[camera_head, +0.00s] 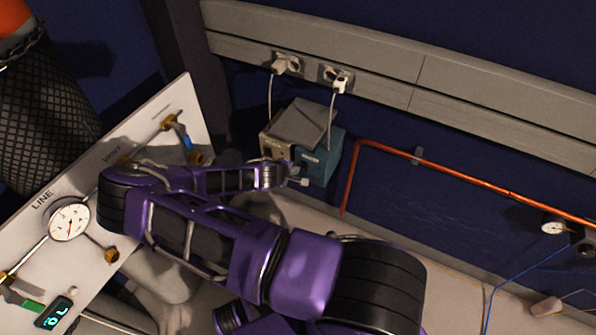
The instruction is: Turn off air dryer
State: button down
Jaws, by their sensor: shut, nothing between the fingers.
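A teal-blue box (326,158) stands against the wall at the centre, beside a beige-grey box (303,122) with a dark flat top. I cannot tell which of the two is the air dryer, and no switch can be made out on either. My purple arm reaches in from the lower right. My gripper (302,180) is shut and empty, close in front of the boxes' lower front. Whether it touches them cannot be told. My arm and gripper hide part of the front faces.
Two white plugs (342,84) sit in wall sockets above, their cords hanging by the boxes. An orange-red pipe (440,165) runs right along the wall. A white panel (150,115) with a gauge (69,220) and valves stands left. A black-netted cylinder (45,110) is behind it.

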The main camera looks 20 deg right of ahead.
jog(key=d+r+p+v, duration=0.1)
jog(key=v, duration=0.8)
jog(key=shift+w+a+r, duration=0.15)
jog(key=shift+w+r, duration=0.1)
jog(key=shift+r, duration=0.15)
